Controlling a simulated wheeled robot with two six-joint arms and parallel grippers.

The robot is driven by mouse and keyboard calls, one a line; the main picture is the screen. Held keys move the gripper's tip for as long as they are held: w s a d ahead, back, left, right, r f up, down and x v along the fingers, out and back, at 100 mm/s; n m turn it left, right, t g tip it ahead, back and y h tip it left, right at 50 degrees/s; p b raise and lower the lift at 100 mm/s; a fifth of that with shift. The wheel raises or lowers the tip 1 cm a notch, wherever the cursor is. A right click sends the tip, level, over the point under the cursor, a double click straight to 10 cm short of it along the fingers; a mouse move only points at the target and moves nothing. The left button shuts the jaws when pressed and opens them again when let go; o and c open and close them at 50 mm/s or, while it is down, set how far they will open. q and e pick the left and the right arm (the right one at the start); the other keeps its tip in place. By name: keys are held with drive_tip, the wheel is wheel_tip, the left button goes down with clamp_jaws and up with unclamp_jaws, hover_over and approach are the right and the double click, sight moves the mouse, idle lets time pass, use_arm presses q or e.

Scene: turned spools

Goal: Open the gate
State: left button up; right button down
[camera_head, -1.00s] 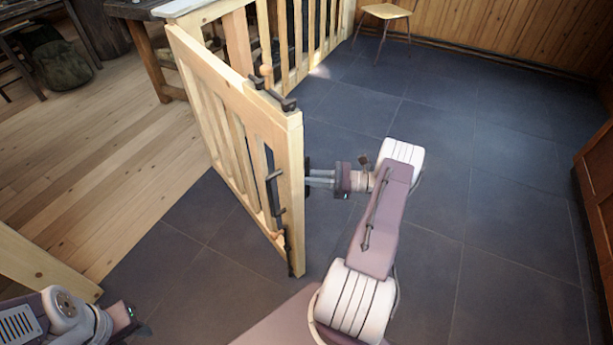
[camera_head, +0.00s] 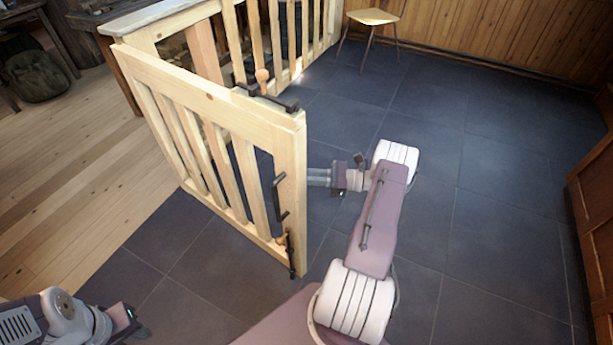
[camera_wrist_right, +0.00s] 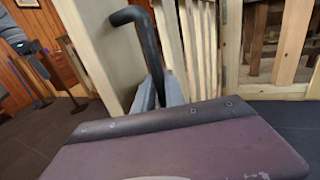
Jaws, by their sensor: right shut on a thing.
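The gate (camera_head: 205,95), pale wood with upright slats, stands swung out at an angle to the railing over the dark tiles. A dark handle (camera_head: 279,198) is on its near face, with a dark latch (camera_head: 268,97) on top and a bolt (camera_head: 290,255) low at the free edge. My right arm reaches behind the free edge; its gripper tips are hidden by the gate in the head view. In the right wrist view my right gripper (camera_wrist_right: 158,92) is shut on a black bar handle (camera_wrist_right: 146,42) on the gate. My left gripper (camera_head: 132,322) is at bottom left, away from the gate.
A slatted wooden railing (camera_head: 285,40) runs behind the gate. A stool (camera_head: 371,17) stands at the back and a wooden cabinet (camera_head: 596,190) at the right edge. Dark tiled floor (camera_head: 490,200) is clear to the right; plank floor (camera_head: 70,180) lies at left.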

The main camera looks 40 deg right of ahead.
drive_tip(key=c, duration=1.4)
unclamp_jaws()
drive_tip(key=shift+w+a, duration=0.1)
drive_tip(key=v, duration=0.9)
